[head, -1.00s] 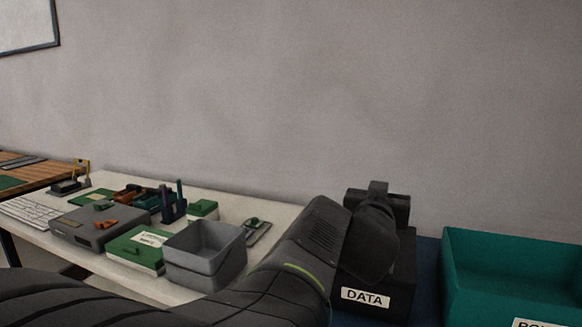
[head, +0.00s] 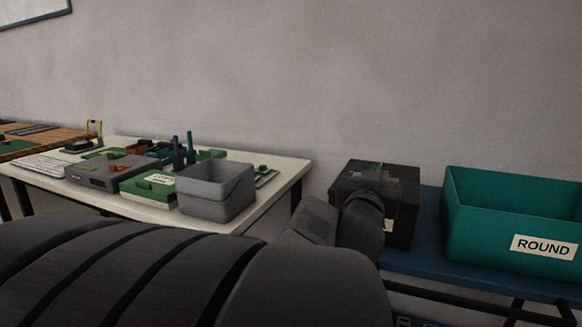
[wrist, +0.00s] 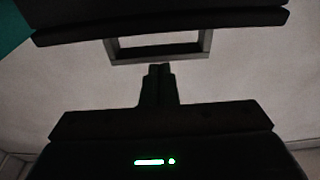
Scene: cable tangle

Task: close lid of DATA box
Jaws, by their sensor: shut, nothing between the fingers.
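The DATA box (head: 402,205) is a black box on the blue surface at the right of the head view. My arm covers much of its front, so only a sliver of its white label shows. Its dark top face shows behind my gripper (head: 375,178); whether the lid lies fully flat, I cannot tell. In the wrist view my gripper (wrist: 158,70) is shut and empty. A black slab, probably part of the DATA box (wrist: 160,20), crosses the top of that view, apart from the fingertips. A grey rectangular frame shows between them.
A teal bin labelled ROUND (head: 500,225) stands right of the DATA box on the blue table (head: 430,262). A white desk (head: 268,205) at left holds a grey bin (head: 215,195), a green box (head: 150,190) and other items. A wall stands behind.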

